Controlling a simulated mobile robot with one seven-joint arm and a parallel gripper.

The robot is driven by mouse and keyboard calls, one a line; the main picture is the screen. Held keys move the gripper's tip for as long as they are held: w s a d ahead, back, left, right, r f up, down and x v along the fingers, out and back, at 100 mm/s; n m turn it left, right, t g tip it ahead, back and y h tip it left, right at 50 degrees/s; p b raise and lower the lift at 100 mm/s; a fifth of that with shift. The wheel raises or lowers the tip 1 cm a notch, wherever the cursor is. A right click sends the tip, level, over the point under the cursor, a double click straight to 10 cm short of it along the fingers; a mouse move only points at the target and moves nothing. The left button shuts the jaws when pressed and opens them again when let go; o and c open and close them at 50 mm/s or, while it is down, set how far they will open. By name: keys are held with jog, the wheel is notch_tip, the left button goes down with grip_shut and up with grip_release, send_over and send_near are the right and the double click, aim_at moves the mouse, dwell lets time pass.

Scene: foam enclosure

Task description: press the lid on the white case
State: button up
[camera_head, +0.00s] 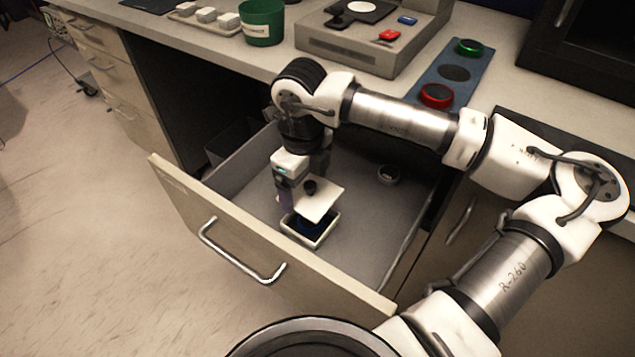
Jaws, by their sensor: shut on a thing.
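The white case (322,237) stands in an open drawer, near the drawer's front panel. It is an open-topped box with something dark blue inside. The flat, pale lid (325,204) is above the case, tilted and apart from its rim at the right side. My gripper (309,191) points down into the drawer and is shut on the lid. The lid covers part of the case's inside, and the gripper's fingertips are partly hidden.
The pulled-out drawer (365,232) has walls around the case and a front panel with a metal handle (240,252). A small round dark object (389,174) lies at the drawer's back right. The counter above holds a green cup (262,22) and a grey device (355,45).

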aim_at(305, 194)
jog(key=shift+s+f+b, duration=0.1)
jog(key=shift+f+b, duration=0.6)
jog(key=shift+f, duration=1.35)
notch_tip(305, 194, down, 3)
jog(key=b, duration=0.2)
jog(key=shift+r+b, duration=0.15)
jog(key=shift+b, duration=0.2)
jog(key=shift+a+b, duration=0.1)
jog(key=shift+b, duration=0.7)
jog(key=shift+f+b, duration=0.2)
jog(key=shift+b, duration=0.7)
dwell(0.6)
dwell(0.3)
jog(key=o, duration=0.8)
jog(key=shift+r, duration=0.1)
